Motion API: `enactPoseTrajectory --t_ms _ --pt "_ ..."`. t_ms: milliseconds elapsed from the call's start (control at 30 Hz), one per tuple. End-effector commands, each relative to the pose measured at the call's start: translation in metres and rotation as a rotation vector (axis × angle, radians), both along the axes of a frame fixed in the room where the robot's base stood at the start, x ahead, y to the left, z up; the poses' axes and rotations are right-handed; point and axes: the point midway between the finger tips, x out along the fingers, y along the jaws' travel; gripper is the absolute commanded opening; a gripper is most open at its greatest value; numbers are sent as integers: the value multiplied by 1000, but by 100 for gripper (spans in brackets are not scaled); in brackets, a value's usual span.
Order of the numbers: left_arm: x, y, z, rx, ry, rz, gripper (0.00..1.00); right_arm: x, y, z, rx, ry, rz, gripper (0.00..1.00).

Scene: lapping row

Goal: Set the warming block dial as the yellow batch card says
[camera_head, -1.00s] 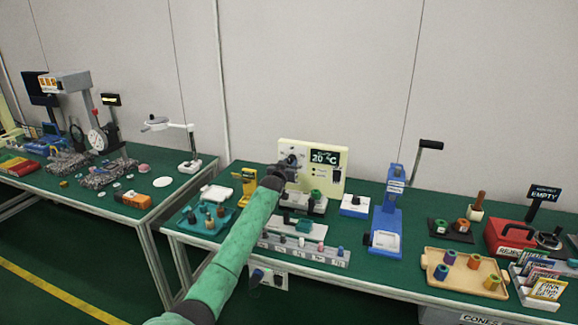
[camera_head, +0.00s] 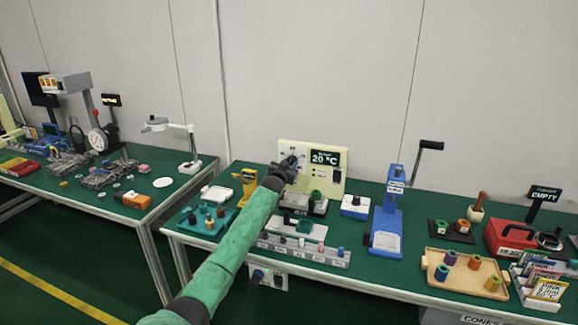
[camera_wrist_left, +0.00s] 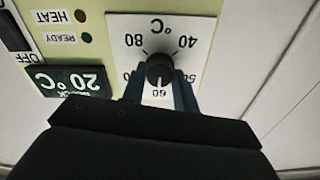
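The warming block's cream panel (camera_head: 335,182) stands at the back of the green bench; its display reads 20 °C. In the left wrist view, upside down, the black dial knob (camera_wrist_left: 160,68) sits on a white scale plate (camera_wrist_left: 193,24) with numbers including 40, 60 and 80. Its pale mark seems to point at 60. My left gripper (camera_wrist_left: 159,88) has one finger on each side of the knob and appears closed on it; it also shows before the panel in the head view (camera_head: 290,167). A yellow-edged card (camera_head: 547,289) stands front right, its text unreadable. My right gripper is out of view.
HEAT (camera_wrist_left: 51,16) and READY (camera_wrist_left: 61,38) lamps sit beside the dial, both dim. A blue press (camera_head: 387,225) stands right of the panel. A wooden tray (camera_head: 463,287) of spools and a red box (camera_head: 508,236) are further right. A grey rack (camera_head: 325,256) lies in front.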

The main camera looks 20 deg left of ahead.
Motion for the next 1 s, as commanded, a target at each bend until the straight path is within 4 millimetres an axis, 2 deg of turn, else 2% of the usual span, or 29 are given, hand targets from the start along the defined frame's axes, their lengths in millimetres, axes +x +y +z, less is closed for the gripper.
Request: enactPoseTrajectory --t_ms 33,100,467,567,1000 --pt "-1 -1 -4 0 5 0 37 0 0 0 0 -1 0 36" --pt "-1 -1 -4 0 4 0 51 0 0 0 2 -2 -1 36" --pt "-3 0 -2 -1 1 0 51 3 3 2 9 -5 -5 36" --pt "-11 0 -3 -1 1 -1 51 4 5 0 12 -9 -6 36" --pt "-67 2 -4 0 2 -1 51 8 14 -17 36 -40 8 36"
